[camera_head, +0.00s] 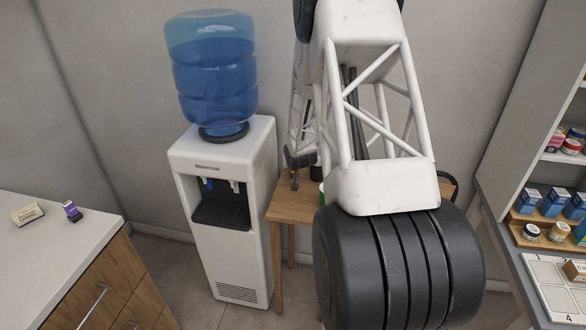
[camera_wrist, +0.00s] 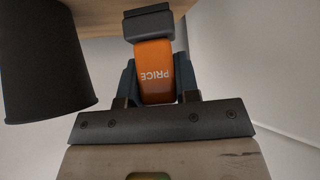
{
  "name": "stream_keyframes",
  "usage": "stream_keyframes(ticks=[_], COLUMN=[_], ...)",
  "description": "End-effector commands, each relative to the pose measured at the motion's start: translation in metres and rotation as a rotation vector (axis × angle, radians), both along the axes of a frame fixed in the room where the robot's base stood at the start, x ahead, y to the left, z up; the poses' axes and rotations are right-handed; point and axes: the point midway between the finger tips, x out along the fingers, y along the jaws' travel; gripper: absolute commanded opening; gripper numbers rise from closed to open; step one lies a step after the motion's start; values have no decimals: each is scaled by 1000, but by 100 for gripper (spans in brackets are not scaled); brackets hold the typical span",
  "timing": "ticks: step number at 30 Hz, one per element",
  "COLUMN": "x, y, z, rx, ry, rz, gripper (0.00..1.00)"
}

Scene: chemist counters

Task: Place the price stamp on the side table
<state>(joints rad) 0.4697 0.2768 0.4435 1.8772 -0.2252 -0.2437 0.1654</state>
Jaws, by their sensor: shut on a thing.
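The price stamp (camera_wrist: 154,66) is orange with white "PRICE" lettering and a dark grey end block (camera_wrist: 148,24). In the wrist view my gripper (camera_wrist: 155,92) is shut on its orange body. The block end points toward a wooden surface at the top of that view; I cannot tell whether it touches. In the head view the wooden side table (camera_head: 281,209) stands right of the water dispenser, largely hidden behind my arm. My gripper (camera_head: 295,172) shows small and dark above the table's left part. The stamp cannot be made out there.
A black cylindrical container (camera_wrist: 45,60) stands close beside the stamp in the wrist view. The water dispenser (camera_head: 225,170) is left of the table. A white counter (camera_head: 50,250) is at far left, and stocked shelves (camera_head: 545,205) are at right. My arm hides most of the tabletop.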

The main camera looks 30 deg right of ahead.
Motion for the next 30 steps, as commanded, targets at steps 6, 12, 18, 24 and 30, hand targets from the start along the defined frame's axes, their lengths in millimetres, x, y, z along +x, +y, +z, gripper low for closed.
stream_keyframes(ticks=[6,12,18,24,30], x=[0,1,0,0,0], y=[0,0,0,0,0], z=[-17,-19,-20,-22,-22], rx=[-1,-1,-1,-1,-1], ry=[-2,-2,-2,-2,-2], rz=[0,0,0,0,0], gripper=[0,0,0,43,55])
